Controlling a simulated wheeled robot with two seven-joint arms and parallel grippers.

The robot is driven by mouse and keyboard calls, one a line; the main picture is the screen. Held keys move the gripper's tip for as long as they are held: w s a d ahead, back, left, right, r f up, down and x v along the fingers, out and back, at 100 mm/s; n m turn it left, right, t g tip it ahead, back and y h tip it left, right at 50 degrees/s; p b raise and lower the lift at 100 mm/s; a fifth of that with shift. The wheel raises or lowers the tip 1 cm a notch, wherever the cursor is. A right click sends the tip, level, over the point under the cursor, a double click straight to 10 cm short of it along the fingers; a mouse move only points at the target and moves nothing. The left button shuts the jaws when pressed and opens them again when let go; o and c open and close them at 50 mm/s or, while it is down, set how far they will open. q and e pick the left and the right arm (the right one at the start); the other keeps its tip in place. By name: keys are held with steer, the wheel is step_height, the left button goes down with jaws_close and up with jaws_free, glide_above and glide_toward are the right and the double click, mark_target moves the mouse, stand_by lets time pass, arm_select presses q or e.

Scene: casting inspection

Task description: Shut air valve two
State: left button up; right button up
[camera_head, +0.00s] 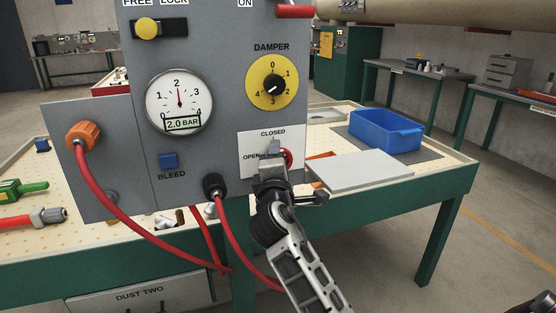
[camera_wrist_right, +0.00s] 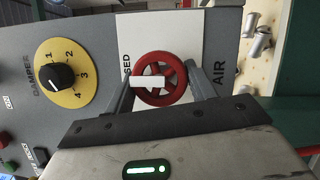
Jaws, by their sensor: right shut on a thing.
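The gauge (camera_head: 179,102) above left reads 2.0 BAR. My left gripper is not in view.
A yellow damper dial (camera_head: 272,82) sits above the valve. Red hoses (camera_head: 118,208) hang in front of the panel. A blue bin (camera_head: 386,130) and a grey plate (camera_head: 359,169) lie on the bench at right. A drawer below is marked DUST TWO.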

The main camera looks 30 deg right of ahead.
stand_by(0.4)
steer(key=o, duration=1)
steer(key=shift+a, duration=0.1)
